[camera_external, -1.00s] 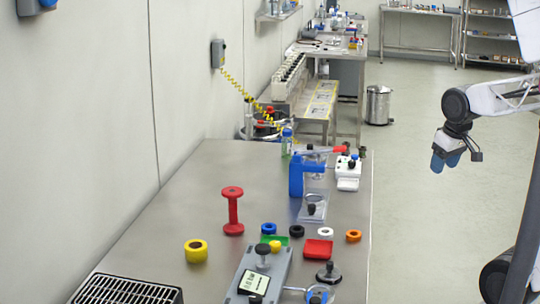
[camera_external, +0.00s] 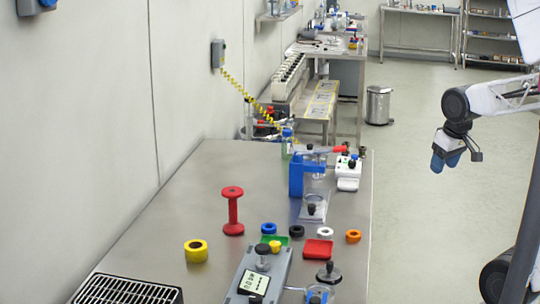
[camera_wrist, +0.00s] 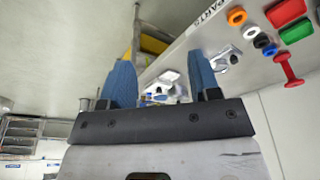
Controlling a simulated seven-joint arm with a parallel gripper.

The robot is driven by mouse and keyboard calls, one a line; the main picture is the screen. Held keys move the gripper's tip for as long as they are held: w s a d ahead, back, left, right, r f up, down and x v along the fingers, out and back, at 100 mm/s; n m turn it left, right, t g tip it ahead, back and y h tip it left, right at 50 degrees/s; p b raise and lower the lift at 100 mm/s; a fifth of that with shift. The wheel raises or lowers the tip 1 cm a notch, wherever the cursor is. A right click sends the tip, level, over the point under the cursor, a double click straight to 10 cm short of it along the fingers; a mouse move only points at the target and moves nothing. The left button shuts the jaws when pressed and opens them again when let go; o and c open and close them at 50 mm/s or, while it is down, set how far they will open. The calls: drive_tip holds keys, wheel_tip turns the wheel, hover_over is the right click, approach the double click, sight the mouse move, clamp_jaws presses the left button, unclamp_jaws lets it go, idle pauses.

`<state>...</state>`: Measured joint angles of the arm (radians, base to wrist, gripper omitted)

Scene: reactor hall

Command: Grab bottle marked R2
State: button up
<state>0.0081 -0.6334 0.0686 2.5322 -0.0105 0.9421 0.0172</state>
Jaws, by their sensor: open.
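No R2 marking is readable in either view. A clear greenish bottle with a blue cap (camera_external: 287,146) stands upright at the far end of the steel bench, partly behind a blue stand (camera_external: 296,178).
The bench (camera_external: 200,190) holds a red spool (camera_external: 232,212), a yellow ring (camera_external: 196,251), several small rings, a red tray (camera_external: 318,249), a grey device (camera_external: 262,275) and a black grate (camera_external: 125,291). A white instrument (camera_external: 348,172) stands near the far right edge. Open floor lies right of the bench.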

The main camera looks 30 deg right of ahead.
drive_tip(key=shift+o, duration=0.2)
drive_tip(key=o, duration=0.3)
drive_tip(key=w+r+n, duration=0.2)
drive_tip(key=w+r, duration=0.1)
drive_tip(key=w, duration=0.6)
drive_tip(key=w+r+n, duration=0.1)
drive_tip(key=w+r, duration=0.3)
drive_tip(key=w, duration=0.6)
drive_tip(key=n+g+y, duration=0.1)
drive_tip(key=n+g, duration=0.1)
drive_tip(key=n, duration=0.9)
hover_over(287, 131)
drive_tip(key=f, duration=1.5)
drive_tip(key=shift+d, duration=0.35)
drive_tip(key=shift+w+f, duration=0.15)
